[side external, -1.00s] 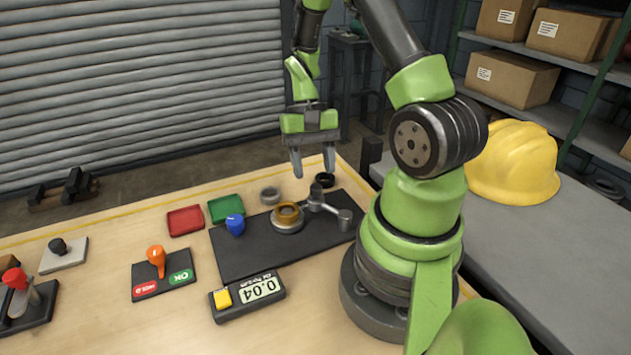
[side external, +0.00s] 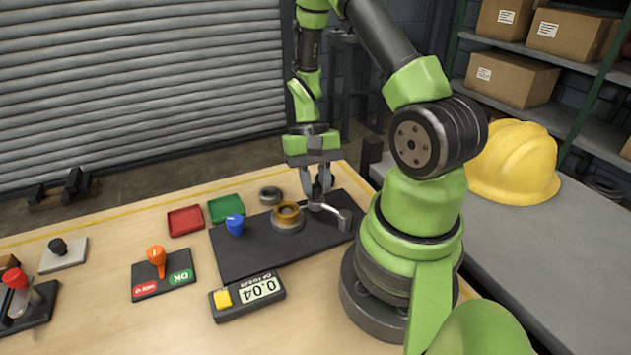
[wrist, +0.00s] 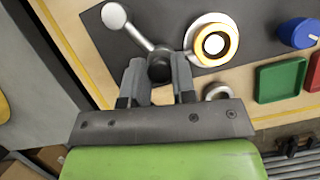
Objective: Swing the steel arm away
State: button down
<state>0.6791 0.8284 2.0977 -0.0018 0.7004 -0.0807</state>
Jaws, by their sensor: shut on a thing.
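The steel arm (side external: 329,208) is a bent grey lever on the dark mat. It has a round grey end (wrist: 114,15) and a dark upright knob (wrist: 159,70). My gripper (side external: 319,199) is down at the lever, and in the wrist view (wrist: 160,78) its two fingers are shut on the dark knob. The split casing (side external: 288,213) has a brassy ring on a round grey base. In the wrist view one end of the lever reaches the edge of the casing (wrist: 214,58); I cannot tell whether it overlaps it.
A blue knob (side external: 235,224) stands left of the casing. Red (side external: 185,221) and green (side external: 224,209) trays and a grey ring (side external: 270,195) lie behind. A display box (side external: 247,297) and an orange-handled switch (side external: 157,262) are in front. The dark mat's front left is bare.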

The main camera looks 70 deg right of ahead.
jog(key=shift+d, duration=0.15)
jog(key=d+m+t, duration=0.1)
jog(key=m, duration=0.1)
jog(key=s+d+m, duration=0.1)
jog(key=m, duration=0.1)
jog(key=shift+s+m+t, duration=0.2)
jog(key=shift+m+t, duration=0.1)
jog(key=shift+t, duration=0.1)
jog(key=shift+s+d+m+t+y, duration=0.1)
jog(key=shift+s+d+m+t, duration=0.25)
jog(key=shift+m, duration=0.4)
jog(key=shift+s+d+m+t+y, duration=0.1)
jog(key=shift+s+d+m+t, duration=0.25)
jog(key=shift+m, duration=0.35)
jog(key=shift+s+d+m+t+y, duration=0.1)
jog(key=shift+s+d+m+t, duration=0.1)
jog(key=shift+s+m, duration=0.4)
jog(key=shift+w+m, duration=0.15)
jog(key=shift+m, duration=0.1)
jog(key=c, duration=0.9)
grip_release()
jog(key=v, duration=1)
